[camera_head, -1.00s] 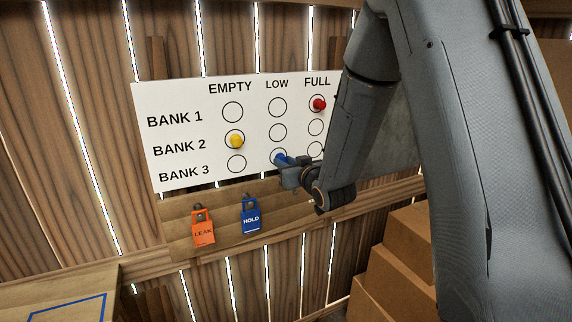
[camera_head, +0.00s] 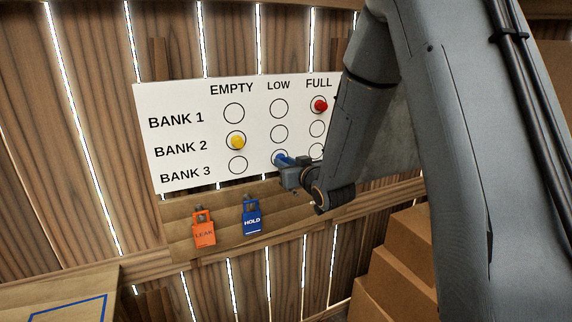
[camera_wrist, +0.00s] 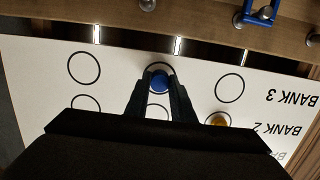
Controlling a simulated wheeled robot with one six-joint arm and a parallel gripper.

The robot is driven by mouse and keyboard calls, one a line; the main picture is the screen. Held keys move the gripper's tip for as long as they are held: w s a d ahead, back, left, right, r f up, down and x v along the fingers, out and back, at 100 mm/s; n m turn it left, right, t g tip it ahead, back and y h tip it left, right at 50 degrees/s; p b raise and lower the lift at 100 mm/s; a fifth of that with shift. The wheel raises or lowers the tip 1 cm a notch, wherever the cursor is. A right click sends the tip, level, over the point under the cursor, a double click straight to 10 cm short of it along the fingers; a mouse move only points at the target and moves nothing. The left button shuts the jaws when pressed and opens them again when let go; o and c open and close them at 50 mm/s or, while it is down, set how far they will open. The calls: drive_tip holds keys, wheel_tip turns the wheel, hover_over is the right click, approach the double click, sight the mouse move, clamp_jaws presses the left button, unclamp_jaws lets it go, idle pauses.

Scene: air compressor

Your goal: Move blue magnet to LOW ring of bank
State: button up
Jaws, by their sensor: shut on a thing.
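The white board (camera_head: 190,120) has rows BANK 1, BANK 2 and BANK 3 and columns EMPTY, LOW and FULL. The blue magnet (camera_head: 279,158) is at the LOW ring of the BANK 3 row. My gripper (camera_head: 286,165) is shut on it. In the wrist view the blue magnet (camera_wrist: 158,82) sits between the two fingertips (camera_wrist: 158,88), within the ring's outline. Whether it touches the board I cannot tell. The yellow magnet (camera_head: 237,142) is on BANK 2 EMPTY, and the red magnet (camera_head: 320,105) is on BANK 1 FULL. My arm hides the board's right end.
An orange LEAK padlock (camera_head: 204,234) and a blue HOLD padlock (camera_head: 251,220) hang on the wooden rail (camera_head: 180,216) below the board. Cardboard boxes (camera_head: 400,265) are stacked at the lower right. A surface with a blue outline (camera_head: 75,308) is at the lower left.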

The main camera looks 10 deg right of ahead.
drive_tip(key=o, duration=1.1)
drive_tip(key=shift+s, duration=0.1)
drive_tip(key=b+v, duration=0.2)
drive_tip(key=v, duration=0.5)
drive_tip(key=s+d+f+m+g+h, duration=0.1)
drive_tip(key=s+d+f+g+h, duration=0.1)
drive_tip(key=s+d+f+g, duration=0.3)
drive_tip(key=s+d+f+m+g+h, duration=0.1)
drive_tip(key=s+f+g+h, duration=0.15)
drive_tip(key=s+f, duration=0.4)
drive_tip(key=s+f+m+g, duration=0.1)
drive_tip(key=s+g, duration=0.6)
drive_tip(key=s, duration=1)
drive_tip(key=shift+s+a+f, duration=0.35)
drive_tip(key=shift+s+f, duration=0.05)
drive_tip(key=shift+f, duration=0.4)
